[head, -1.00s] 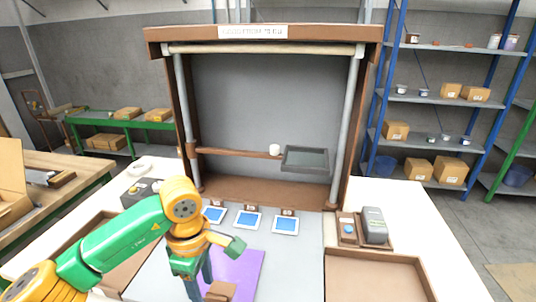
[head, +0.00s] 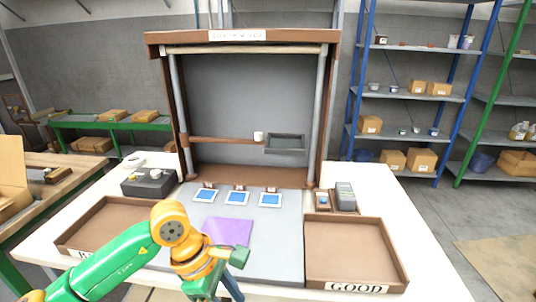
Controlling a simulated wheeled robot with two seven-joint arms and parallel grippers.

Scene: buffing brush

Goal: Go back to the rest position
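My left arm comes in from the lower left in the head view, green and yellow. My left gripper (head: 225,286) hangs low at the front edge of the workbench, in front of the purple mat (head: 228,232). Its fingers point down and are partly cut off by the frame's bottom, so I cannot tell whether it is open or shut. My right gripper is not in view.
A brown tray labelled GOOD (head: 352,285) sits at the right, another brown tray (head: 72,238) at the left. Blue-screened tiles (head: 237,198) lie before a framed booth (head: 250,90). A black box (head: 150,184) stands back left. A grey device (head: 345,196) stands right.

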